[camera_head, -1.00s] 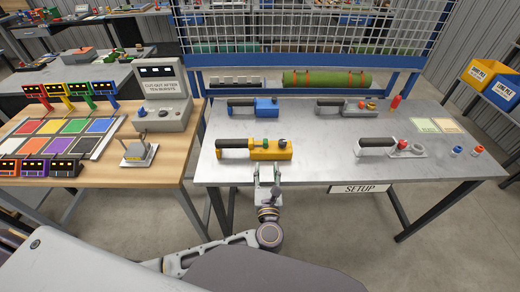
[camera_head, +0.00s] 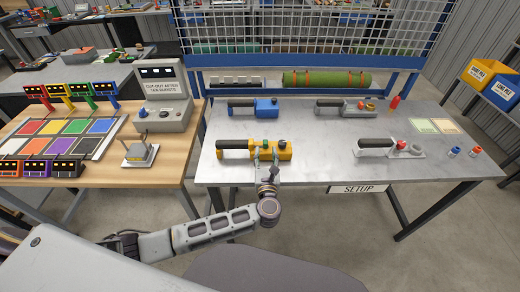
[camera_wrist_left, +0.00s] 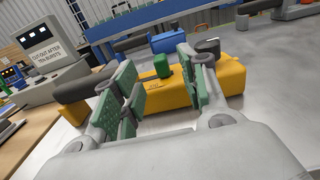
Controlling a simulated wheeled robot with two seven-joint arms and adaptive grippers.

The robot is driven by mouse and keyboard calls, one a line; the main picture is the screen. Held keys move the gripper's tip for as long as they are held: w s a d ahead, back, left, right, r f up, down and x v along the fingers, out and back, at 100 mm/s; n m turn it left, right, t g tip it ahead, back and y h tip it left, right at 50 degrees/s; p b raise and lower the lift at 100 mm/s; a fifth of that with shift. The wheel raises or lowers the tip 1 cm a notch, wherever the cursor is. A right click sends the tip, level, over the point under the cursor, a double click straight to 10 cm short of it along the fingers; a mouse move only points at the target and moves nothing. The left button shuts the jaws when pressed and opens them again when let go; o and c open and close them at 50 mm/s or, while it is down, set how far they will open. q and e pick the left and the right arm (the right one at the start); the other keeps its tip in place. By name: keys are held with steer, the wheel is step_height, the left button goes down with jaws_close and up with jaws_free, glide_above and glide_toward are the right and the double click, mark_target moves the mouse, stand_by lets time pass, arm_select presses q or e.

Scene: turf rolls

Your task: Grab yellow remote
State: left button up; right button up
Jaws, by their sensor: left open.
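The yellow remote (camera_head: 285,151) lies near the front left of the metal table, with a dark grip on its left and a green knob and a dark knob on top. It also shows in the left wrist view (camera_wrist_left: 218,77). My left gripper (camera_head: 266,155) is open at the remote's front side. In the left wrist view my fingers (camera_wrist_left: 160,88) stand apart with green pads, and the green knob shows between them. I cannot tell whether the fingers touch the remote. My right gripper is not in view.
A blue remote (camera_head: 267,107) lies behind the yellow one. Two grey remotes (camera_head: 361,108) (camera_head: 410,149) lie to the right. A green turf roll (camera_head: 326,79) lies at the back. A wooden table with a grey console (camera_head: 163,113) stands at left. The front middle tabletop is bare.

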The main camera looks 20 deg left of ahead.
mark_target(266, 145)
arm_select(q)
steer(key=shift+w, duration=0.25)
steer(key=shift+w+a, duration=0.1)
steer(key=shift+p+x, duration=0.35)
steer(key=shift+x, duration=2.3)
jaws_close()
